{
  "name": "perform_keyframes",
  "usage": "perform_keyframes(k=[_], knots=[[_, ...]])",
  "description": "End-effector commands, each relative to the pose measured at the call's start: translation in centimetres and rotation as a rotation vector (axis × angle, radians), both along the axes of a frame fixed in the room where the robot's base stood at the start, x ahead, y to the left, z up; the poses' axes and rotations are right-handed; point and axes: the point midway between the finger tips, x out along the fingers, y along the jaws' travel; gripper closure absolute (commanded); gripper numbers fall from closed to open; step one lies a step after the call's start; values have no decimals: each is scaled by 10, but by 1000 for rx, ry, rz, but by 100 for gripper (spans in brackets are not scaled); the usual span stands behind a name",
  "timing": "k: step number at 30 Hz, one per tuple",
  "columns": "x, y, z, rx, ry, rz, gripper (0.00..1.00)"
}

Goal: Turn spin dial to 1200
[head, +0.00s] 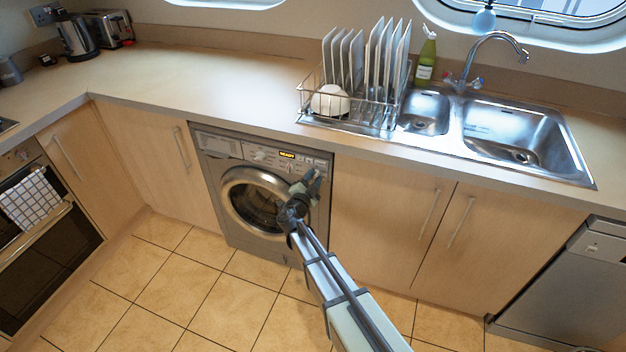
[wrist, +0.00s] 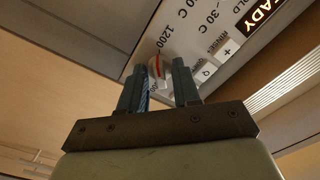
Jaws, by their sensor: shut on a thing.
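The spin dial (wrist: 159,66) is a small white knob with an orange-red line, in the wrist view at upper centre. My gripper (wrist: 160,80) has one finger on each side of it and is shut on it. The printed label "1200" (wrist: 165,37) is just above the dial. Another label by the fingers is partly hidden. The dial's line runs nearly upright in the picture; which number it points at is not certain. In the head view, my gripper (head: 312,180) is at the right of the washing machine's (head: 228,180) control panel and covers the dial.
The machine's display (head: 287,155) reads "READY". Buttons (wrist: 227,50) lie right of the dial in the wrist view. The worktop (head: 230,88) overhangs just above the panel. Cupboard doors (head: 385,215) stand to the right. The tiled floor (head: 180,290) in front is clear.

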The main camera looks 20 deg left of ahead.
Motion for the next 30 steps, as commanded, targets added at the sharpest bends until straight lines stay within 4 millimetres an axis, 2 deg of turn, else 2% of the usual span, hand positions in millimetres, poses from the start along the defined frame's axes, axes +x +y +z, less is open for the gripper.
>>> perform_keyframes(k=[16,17,24,30], knots=[[1,0,0,23,0,0,99],[1,0,0,23,0,0,66],[1,0,0,23,0,0,43],[0,0,0,23,0,0,43]])
